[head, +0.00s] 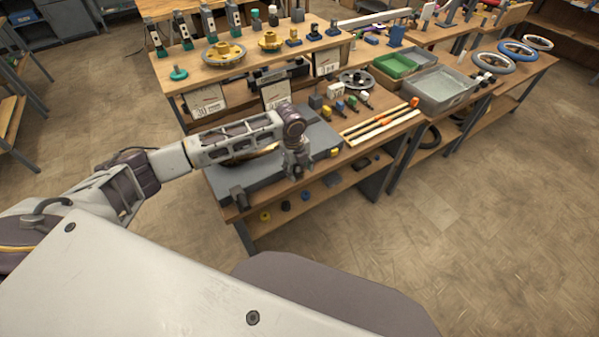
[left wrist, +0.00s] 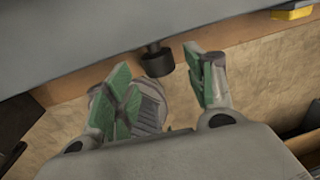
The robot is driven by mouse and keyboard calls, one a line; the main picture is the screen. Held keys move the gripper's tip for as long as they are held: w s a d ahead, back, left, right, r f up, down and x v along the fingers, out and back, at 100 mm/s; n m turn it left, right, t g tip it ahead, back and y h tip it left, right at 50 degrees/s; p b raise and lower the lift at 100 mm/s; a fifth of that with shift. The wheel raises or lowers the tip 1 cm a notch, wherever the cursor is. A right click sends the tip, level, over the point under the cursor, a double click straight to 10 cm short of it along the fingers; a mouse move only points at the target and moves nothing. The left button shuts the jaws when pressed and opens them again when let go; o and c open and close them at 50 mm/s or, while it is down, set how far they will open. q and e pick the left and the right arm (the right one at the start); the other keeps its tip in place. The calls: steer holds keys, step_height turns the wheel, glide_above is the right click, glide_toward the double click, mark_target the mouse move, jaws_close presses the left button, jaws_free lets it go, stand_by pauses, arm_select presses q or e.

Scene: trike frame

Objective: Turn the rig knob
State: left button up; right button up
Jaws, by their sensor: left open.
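The dark cylindrical knob (left wrist: 158,60) sticks out from the front edge of the grey rig slab (left wrist: 130,30) in the left wrist view. My left gripper (left wrist: 156,72) is open, with its green-padded fingers apart on either side of the knob's end. I cannot tell whether either finger touches it. In the head view the left gripper (head: 297,168) hangs at the front edge of the grey slab (head: 262,176) on the workbench. The knob is hidden there behind the gripper. My right gripper is in neither view.
A dark block (head: 240,197) stands at the slab's front left corner. A yellow-topped part (head: 334,152) sits by its right end. Orange-handled rods (head: 385,122) lie further right. A lower shelf (head: 300,207) holds small parts. The floor at right is clear.

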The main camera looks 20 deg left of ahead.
arm_select(q)
steer(key=shift+w+d+f, duration=0.1)
steer(key=shift+f, duration=1.25)
steer(key=shift+c, duration=0.3)
steer(key=c, duration=1)
